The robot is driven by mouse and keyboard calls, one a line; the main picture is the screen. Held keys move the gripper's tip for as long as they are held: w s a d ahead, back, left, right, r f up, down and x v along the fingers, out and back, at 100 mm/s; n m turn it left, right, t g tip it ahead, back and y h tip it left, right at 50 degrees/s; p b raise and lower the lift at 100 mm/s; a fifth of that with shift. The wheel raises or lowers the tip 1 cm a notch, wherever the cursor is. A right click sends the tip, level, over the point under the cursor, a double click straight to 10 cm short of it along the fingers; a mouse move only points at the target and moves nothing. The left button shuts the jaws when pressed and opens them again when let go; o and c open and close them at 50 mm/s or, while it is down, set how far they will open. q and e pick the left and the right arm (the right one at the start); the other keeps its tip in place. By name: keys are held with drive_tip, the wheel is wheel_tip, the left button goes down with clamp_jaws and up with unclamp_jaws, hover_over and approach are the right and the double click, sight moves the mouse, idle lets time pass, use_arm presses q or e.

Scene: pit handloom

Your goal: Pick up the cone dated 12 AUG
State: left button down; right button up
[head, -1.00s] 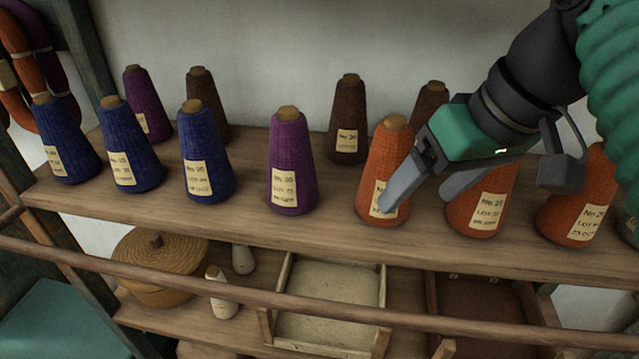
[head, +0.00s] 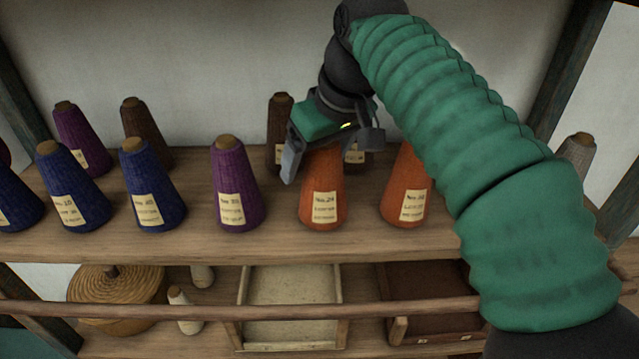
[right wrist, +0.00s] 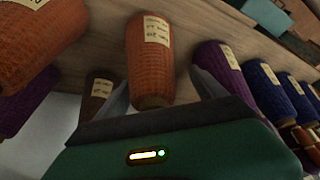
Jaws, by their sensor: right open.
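Yarn cones stand upright on the shelf, each with a cream label; I cannot read 12 AUG on any label. My right gripper (head: 302,160) is open at the upper part of an orange cone (head: 322,205) in the head view. In the right wrist view an orange cone (right wrist: 150,60) sits between the open fingers (right wrist: 158,82), not visibly gripped. Another orange cone (head: 404,190) stands to the right, a purple cone (head: 236,185) to the left. My left gripper is out of view.
Blue cones (head: 152,185) stand farther left; dark brown cones (head: 278,115) stand behind. A grey cone (head: 577,155) is at far right. A wooden rail (head: 200,305) crosses in front of the lower shelf, which holds a lidded basket (head: 110,295) and open trays (head: 290,285).

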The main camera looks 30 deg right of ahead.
drive_tip(key=shift+w+d+f, duration=0.15)
drive_tip(key=shift+d+f, duration=0.05)
drive_tip(key=shift+d, duration=0.1)
drive_tip(key=shift+w+d+f, duration=0.1)
drive_tip(key=shift+d, duration=0.25)
drive_tip(key=c, duration=0.9)
drive_tip(key=shift+a, duration=0.35)
drive_tip(key=c, duration=0.7)
clamp_jaws()
